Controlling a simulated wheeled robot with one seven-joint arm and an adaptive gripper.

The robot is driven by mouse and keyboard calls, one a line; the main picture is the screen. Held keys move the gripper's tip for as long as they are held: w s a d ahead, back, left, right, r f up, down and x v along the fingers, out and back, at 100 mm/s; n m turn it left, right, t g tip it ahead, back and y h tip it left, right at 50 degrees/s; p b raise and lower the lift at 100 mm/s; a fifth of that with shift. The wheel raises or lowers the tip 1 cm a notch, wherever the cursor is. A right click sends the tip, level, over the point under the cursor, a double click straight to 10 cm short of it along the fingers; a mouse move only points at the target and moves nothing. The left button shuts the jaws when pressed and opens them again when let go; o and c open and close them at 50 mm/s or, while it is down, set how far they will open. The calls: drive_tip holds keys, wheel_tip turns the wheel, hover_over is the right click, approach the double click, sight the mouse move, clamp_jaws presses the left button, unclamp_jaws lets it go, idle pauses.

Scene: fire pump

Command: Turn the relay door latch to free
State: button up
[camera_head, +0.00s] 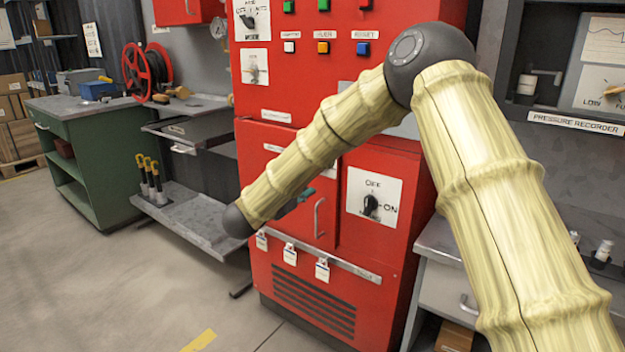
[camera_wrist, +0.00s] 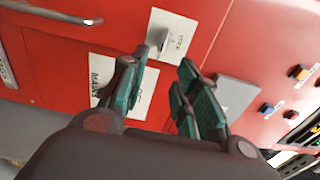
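In the wrist view, a white plate (camera_wrist: 179,30) on the red cabinet front carries a small grey latch knob (camera_wrist: 163,42). The plate's lettering is too small to read surely. My gripper (camera_wrist: 164,64) is open, its two teal-padded fingers apart and nothing between them. The knob shows just beyond the fingertips, nearer the left one; I cannot tell whether they touch. In the head view my arm hides the latch and most of the gripper; only a bit of a teal finger (camera_head: 285,210) shows near the red door with a vertical handle (camera_head: 318,218).
A white OFF/ON switch plate (camera_head: 389,190) is right of the door. A MAINS plate (camera_wrist: 145,100) lies partly behind the left finger in the wrist view. Coloured buttons (camera_head: 323,48) sit higher on the cabinet. Tags (camera_head: 290,255) hang below the door. Floor to the left is clear.

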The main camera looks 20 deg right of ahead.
drive_tip(key=shift+v, duration=1)
drive_tip(key=shift+d, duration=0.1)
